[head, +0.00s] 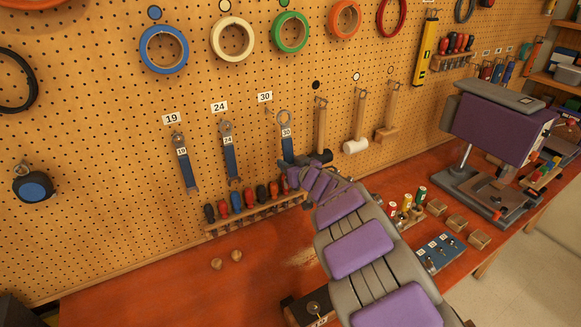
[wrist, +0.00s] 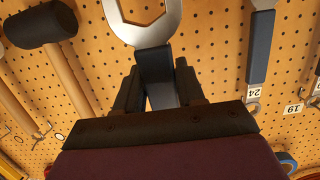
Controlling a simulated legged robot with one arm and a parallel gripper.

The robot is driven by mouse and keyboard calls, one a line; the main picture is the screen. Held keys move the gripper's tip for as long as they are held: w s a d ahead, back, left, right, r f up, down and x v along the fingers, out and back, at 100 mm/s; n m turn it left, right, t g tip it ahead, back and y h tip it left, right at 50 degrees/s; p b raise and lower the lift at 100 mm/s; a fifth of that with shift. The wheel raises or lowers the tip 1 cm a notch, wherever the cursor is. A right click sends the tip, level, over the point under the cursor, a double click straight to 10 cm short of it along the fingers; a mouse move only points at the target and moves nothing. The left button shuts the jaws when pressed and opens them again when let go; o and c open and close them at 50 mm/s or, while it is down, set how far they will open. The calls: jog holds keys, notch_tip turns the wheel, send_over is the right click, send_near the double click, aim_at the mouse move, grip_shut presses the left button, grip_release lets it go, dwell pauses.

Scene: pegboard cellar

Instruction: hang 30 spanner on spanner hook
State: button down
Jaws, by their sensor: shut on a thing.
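The 30 spanner (head: 286,131) has a blue handle, a white 30 tag and a ring at its upper end. It stands roughly upright in front of the pegboard. My gripper (head: 288,165) is shut on its handle low down. In the wrist view, upside down, my gripper (wrist: 157,82) holds the blue handle, with the grey open jaw of the spanner (wrist: 150,30) beyond the fingers. The spanner hook (head: 268,113) is below the 30 label (head: 265,97), just left of the ring. Ring and hook look apart in the head view; depth between them is unclear.
The 24 spanner (head: 228,150) and 19 spanner (head: 184,162) hang to the left. A black mallet (head: 320,135) and a white mallet (head: 358,130) hang to the right. A screwdriver rack (head: 255,212) is below. The red bench (head: 160,285) is fairly clear at left.

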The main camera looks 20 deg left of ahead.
jog(key=shift+s+a+p+x, duration=0.15)
jog(key=shift+p+x, duration=0.1)
jog(key=shift+x, duration=0.65)
jog(key=shift+s+a+p+x, duration=0.1)
jog(key=shift+p+x, duration=0.1)
jog(key=shift+x, duration=0.65)
jog(key=shift+s+a+p+x, duration=0.15)
jog(key=shift+p+x, duration=0.1)
jog(key=shift+x, duration=0.65)
jog(key=c, duration=1.1)
grip_release()
jog(key=shift+f, duration=0.1)
jog(key=o, duration=0.5)
jog(key=shift+a+f, duration=0.1)
jog(key=shift+a, duration=0.25)
jog(key=shift+d, duration=0.15)
